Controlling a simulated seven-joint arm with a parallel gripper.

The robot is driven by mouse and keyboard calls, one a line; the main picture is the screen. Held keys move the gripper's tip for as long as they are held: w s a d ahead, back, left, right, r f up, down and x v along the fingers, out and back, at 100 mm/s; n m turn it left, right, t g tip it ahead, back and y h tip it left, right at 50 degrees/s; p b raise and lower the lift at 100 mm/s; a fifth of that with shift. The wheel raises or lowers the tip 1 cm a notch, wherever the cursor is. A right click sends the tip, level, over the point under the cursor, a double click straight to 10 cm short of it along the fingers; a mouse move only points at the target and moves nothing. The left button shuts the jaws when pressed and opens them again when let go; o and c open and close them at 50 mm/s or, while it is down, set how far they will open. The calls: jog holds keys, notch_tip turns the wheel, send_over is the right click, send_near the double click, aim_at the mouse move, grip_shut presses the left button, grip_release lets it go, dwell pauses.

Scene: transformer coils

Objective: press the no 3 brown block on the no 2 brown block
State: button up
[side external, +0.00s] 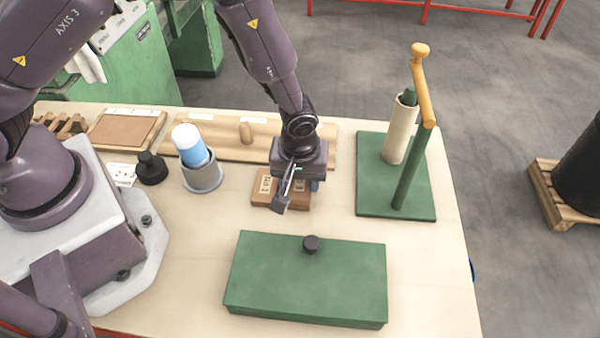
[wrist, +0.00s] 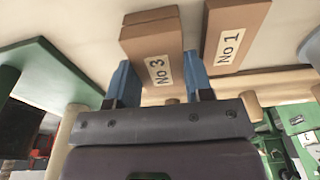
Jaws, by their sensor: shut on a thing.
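The no 3 brown block (wrist: 150,50) shows its "No 3" label in the wrist view, between my gripper's two blue fingers (wrist: 160,84). My gripper (side external: 293,187) is shut on it, low over the table. A further brown face (wrist: 150,17) shows beyond the no 3 block. I cannot tell whether it is the no 2 brown block, as no "No 2" label shows. The no 1 brown block (wrist: 237,32) lies beside it, apart from the fingers; it also shows in the side view (side external: 263,188). My gripper partly hides the blocks in the side view.
A green lidded box (side external: 305,280) with a black knob stands in front. A green stand (side external: 425,205) with a cream cylinder and orange arm is at right. A wooden board (side external: 225,143) lies behind.

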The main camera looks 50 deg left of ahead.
jog(key=o, duration=1.4)
jog(key=shift+r, duration=0.1)
jog(key=shift+r, duration=1.65)
grip_shut()
jog(key=shift+w+a, duration=0.1)
